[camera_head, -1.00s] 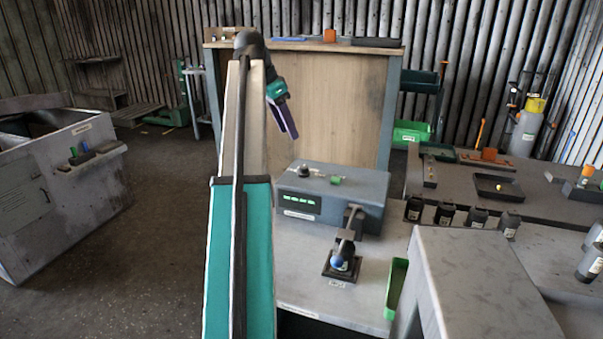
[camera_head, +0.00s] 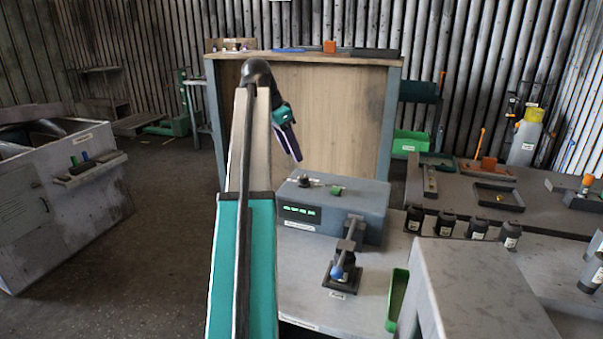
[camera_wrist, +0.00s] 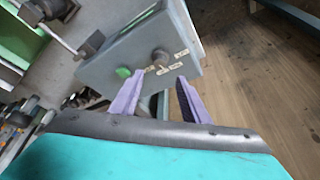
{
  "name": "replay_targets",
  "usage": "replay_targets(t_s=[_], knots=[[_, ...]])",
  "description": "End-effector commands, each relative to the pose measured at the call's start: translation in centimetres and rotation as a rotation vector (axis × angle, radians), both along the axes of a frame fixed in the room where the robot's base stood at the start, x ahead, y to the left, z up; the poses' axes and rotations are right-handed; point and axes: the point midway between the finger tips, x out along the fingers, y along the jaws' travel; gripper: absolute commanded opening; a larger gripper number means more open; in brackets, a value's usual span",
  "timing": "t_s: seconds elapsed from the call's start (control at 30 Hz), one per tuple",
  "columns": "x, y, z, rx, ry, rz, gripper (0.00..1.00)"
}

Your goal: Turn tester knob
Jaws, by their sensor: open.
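The tester (camera_head: 335,212) is a grey box with a lit green display, on the bench right of my arm. Its dark round knob (camera_head: 304,181) sits on top, left of a green button (camera_head: 336,190). My gripper (camera_head: 296,158), with purple fingers, is open and empty, just above and behind the knob in the head view. In the wrist view my gripper (camera_wrist: 161,78) points at the tester's top panel (camera_wrist: 185,30). The knob (camera_wrist: 160,55) shows beyond the gap between the fingertips, with small labels around it. The fingers look apart from it; the exact distance is unclear.
A lever fixture (camera_head: 343,270) with a blue end stands at the tester's front. A green bin (camera_head: 397,298) is to its right, and several black bottles (camera_head: 446,221) stand further right. A wooden-panelled bench (camera_head: 320,110) rises behind.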

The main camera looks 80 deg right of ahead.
Motion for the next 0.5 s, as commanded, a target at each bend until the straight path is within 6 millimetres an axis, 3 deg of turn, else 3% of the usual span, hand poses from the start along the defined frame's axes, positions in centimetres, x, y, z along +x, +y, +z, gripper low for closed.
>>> replay_targets(t_s=[0.5], knots=[[-2.2,-1.6,-6.7,0.002,0.000,-0.001,0.42]])
